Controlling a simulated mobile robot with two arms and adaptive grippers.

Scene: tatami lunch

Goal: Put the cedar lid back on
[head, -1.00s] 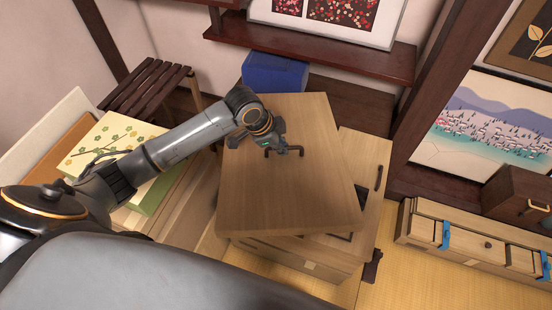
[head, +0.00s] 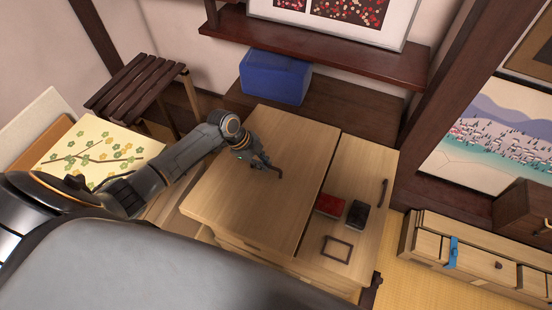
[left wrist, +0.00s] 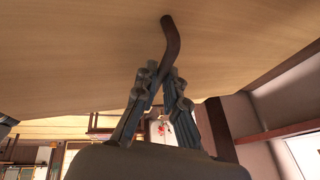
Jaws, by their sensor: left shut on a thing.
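The cedar lid (head: 300,150) is a broad pale-wood panel with a dark handle (head: 279,172). My left gripper (head: 266,163) is shut on that handle. The left wrist view shows both fingers (left wrist: 160,85) closed about the dark bar (left wrist: 171,40), with the lid's pale face beyond. The lid lies over the left part of the wooden chest (head: 345,270), roughly in line with it. I cannot tell whether it rests on the chest or hovers just above. My right gripper is not in view.
The chest's right part is uncovered by the lid and has its own dark handle (head: 383,192). A red box (head: 329,205), a black box (head: 357,214) and a dark frame (head: 336,249) lie there. A blue box (head: 275,78) stands behind. Low drawers (head: 470,262) stand at right.

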